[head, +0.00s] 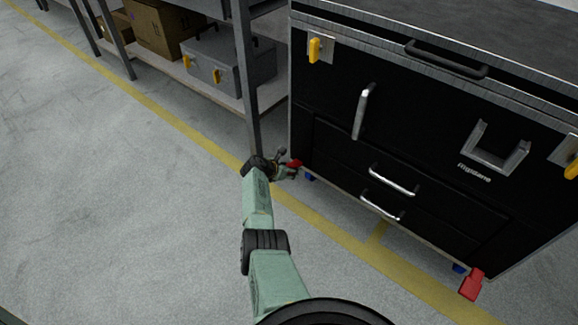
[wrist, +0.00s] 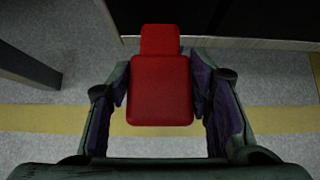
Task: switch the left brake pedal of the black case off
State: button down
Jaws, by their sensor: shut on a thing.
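The black case (head: 335,105) stands on the right in the head view, with metal edges and handles on its front. Its left brake pedal (head: 295,163) is red and sits low at the case's left front corner, partly hidden by my gripper (head: 284,169). In the wrist view the red pedal (wrist: 160,92) lies between the two fingers of my gripper (wrist: 160,78). A wide flat part of the pedal faces the camera, with a narrower part behind it toward the case. My gripper is shut on the pedal, one finger on each side.
A second red pedal (head: 472,284) is at the case's right front corner. A metal shelf post (head: 246,75) stands close to the left of the case, with a grey case (head: 230,62) on the shelf. Open floor (head: 110,190) lies to the left.

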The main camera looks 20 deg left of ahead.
jog(key=shift+w+r+g+y+p, duration=0.15)
jog(key=shift+r+g+y+p, duration=0.15)
jog(key=shift+r+g+p, duration=0.4)
jog(key=shift+f, duration=0.15)
jog(key=c, duration=0.8)
grip_release()
jog(key=shift+d, duration=0.1)
jog(key=shift+s+a+r, duration=0.35)
jog(key=shift+s+r, duration=0.1)
jog(key=shift+r, duration=0.1)
jog(key=v, duration=1)
jog(key=shift+r, duration=0.35)
jog(key=shift+d, duration=0.1)
